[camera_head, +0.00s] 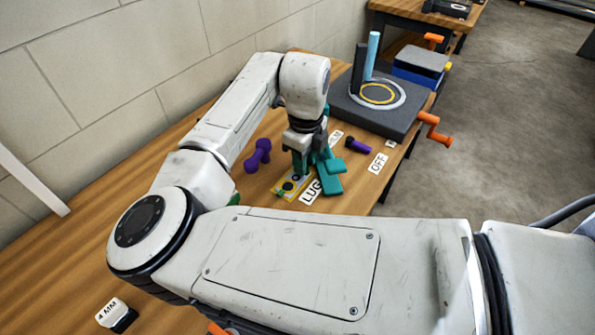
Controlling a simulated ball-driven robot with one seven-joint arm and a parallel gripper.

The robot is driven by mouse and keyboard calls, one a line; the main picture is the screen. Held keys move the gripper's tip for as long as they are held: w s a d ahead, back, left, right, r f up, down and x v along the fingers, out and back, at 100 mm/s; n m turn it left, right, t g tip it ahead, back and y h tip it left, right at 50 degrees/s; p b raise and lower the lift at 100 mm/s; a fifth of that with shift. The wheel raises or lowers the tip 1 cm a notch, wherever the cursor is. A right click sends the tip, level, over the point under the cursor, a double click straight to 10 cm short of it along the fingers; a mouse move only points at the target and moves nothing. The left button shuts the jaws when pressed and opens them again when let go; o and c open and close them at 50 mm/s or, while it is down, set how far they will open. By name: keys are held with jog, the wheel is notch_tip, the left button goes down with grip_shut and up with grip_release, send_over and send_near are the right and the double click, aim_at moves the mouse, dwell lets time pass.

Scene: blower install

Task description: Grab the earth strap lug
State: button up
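A small plate with a yellow edge and dark round marks (291,186) lies on the wooden bench beside a white label reading "LUG" (311,192). I cannot tell for sure which part of it is the earth strap lug. My gripper (302,168) points down just above and behind this plate. Teal pieces (329,181) stand and lie right at the gripper's lower end. I cannot tell whether they are its fingers or a separate thing. The finger gap and any contact are too small to make out.
A purple dumbbell-shaped part (258,155) and a dark purple part (357,146) lie nearby. An "OFF" label (377,163) is at the right edge. A dark block with a ringed plate and blue post (379,105) stands behind. A "4 MM" block (116,315) is front left.

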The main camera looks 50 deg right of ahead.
jog(key=shift+f, duration=0.6)
jog(key=shift+c, duration=0.4)
grip_shut()
